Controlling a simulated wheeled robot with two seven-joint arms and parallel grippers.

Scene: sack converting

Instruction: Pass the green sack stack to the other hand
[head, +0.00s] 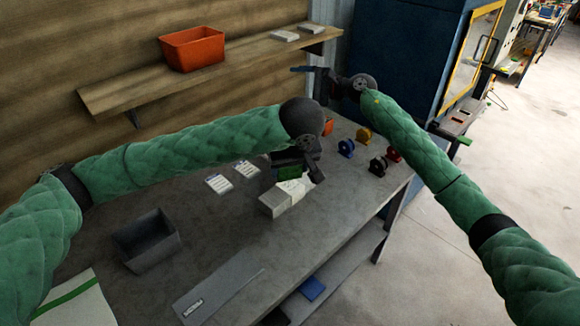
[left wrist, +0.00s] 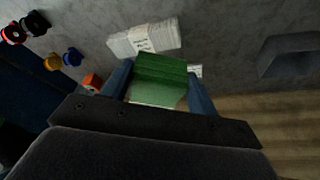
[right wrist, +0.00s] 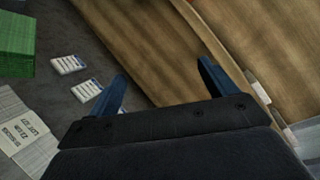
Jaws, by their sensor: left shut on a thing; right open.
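The green sack stack (head: 289,173) is held by my left gripper (head: 305,168), above the grey workbench. In the left wrist view the green stack (left wrist: 162,72) sits between the two blue fingers, which are shut on it. In the right wrist view the green stack (right wrist: 16,44) shows at the left edge, away from my right gripper. My right gripper (head: 318,70) is open and empty, farther back near the shelf's right end. Its two blue fingers (right wrist: 160,85) show apart in the right wrist view.
A white sack stack (head: 284,198) with a label lies on the bench (head: 330,235) below the green stack. Label cards (head: 218,183), a grey bin (head: 146,240) and coloured tape rolls (head: 378,165) are around. A wall shelf (head: 240,62) carries an orange bin (head: 192,48).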

